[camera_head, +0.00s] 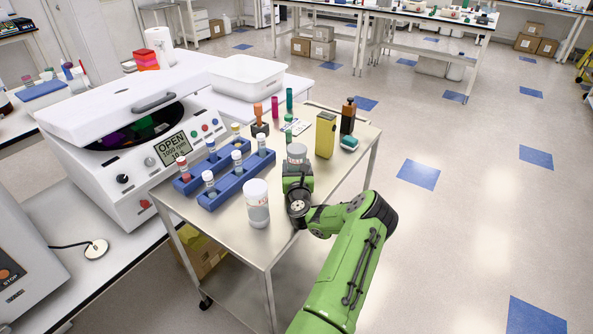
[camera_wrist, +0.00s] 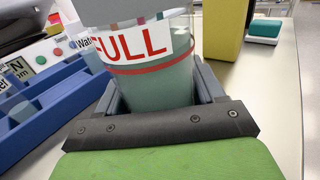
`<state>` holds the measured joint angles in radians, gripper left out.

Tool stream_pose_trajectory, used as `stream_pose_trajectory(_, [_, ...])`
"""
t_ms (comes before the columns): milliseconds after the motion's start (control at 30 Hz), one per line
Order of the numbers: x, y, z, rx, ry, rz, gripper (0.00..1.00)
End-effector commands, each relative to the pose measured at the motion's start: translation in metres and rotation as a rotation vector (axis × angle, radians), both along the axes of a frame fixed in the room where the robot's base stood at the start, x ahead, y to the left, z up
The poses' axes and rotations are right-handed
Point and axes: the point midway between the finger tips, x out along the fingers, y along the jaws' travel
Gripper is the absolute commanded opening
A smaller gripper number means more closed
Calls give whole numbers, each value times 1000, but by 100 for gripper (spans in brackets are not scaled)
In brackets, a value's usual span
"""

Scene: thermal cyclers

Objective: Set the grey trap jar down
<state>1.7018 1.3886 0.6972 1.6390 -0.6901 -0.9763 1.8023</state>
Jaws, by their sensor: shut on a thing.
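The grey trap jar shows as a pale, grey-topped jar (camera_head: 297,153) at the right side of the steel cart top. In the wrist view the clear jar (camera_wrist: 150,75) holds grey-green contents and has a white label with red "FULL" lettering and a red line. My gripper (camera_head: 298,173) is shut on it, with one dark finger on each side; the fingers also show in the wrist view (camera_wrist: 160,92). The jar looks about upright. Its base is hidden by my gripper, so I cannot tell whether it touches the cart top (camera_head: 222,238).
A white labelled jar (camera_head: 257,204) stands left of my gripper. Blue tube racks (camera_head: 236,180) lie farther left. A yellow container (camera_head: 326,135), a brown bottle (camera_head: 348,116) and a teal item (camera_head: 349,143) stand behind to the right. The cart's front-left corner is bare. An open centrifuge (camera_head: 150,165) stands beyond.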

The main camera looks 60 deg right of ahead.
Motion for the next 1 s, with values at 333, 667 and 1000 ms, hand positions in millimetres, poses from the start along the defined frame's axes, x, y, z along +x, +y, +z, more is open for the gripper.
stream_pose_trajectory(333, [0,0,-1,1,2,1,82])
stream_pose_trajectory(667, [0,0,0,1,2,1,93])
stream_pose_trajectory(1000, [-23,45,-3,2,2,6,93])
